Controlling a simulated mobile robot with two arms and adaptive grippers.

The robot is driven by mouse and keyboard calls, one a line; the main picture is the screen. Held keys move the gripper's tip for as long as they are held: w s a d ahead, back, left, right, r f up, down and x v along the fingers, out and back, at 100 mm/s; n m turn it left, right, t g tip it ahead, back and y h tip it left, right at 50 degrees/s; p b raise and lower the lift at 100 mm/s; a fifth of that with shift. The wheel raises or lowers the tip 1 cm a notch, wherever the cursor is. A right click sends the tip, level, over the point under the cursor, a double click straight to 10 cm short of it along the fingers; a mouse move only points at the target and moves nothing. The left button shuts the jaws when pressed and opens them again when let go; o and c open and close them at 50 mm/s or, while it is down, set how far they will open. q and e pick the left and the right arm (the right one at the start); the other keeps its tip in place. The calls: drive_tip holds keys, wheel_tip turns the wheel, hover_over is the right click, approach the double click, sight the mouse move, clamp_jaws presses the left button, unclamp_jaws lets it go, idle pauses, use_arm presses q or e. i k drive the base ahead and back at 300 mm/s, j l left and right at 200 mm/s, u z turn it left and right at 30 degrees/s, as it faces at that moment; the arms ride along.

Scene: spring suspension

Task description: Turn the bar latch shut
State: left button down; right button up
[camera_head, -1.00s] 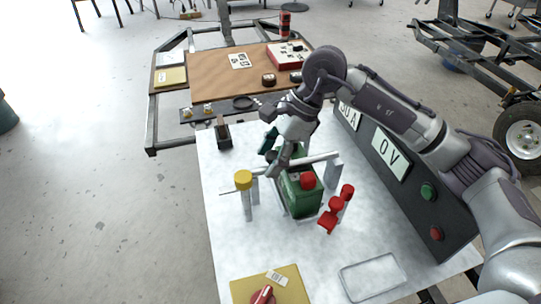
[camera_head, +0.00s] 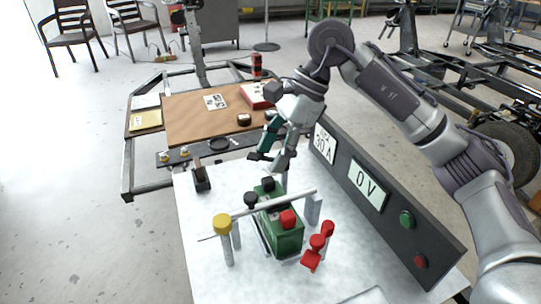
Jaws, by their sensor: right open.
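The bar latch (camera_head: 300,194) is a grey rod lying across the top of the green battery (camera_head: 284,240). Its right end is at a grey upright post (camera_head: 313,208), and its left end reaches a shorter post (camera_head: 236,236) near the yellow-capped post (camera_head: 222,224). I cannot tell whether the bar sits in either post. My right gripper (camera_head: 270,158) is open and empty, above and beyond the battery's far end, apart from the bar. My left gripper is out of view.
Red clamps (camera_head: 315,250) stand right of the battery. A dark panel (camera_head: 400,219) with a 0 V display, green and red buttons borders the white table (camera_head: 200,238) on the right. A small dark block (camera_head: 201,178) stands at the back left. The table's left front is clear.

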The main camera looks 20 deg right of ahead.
sight(222, 224)
drive_tip(key=k, duration=1.5)
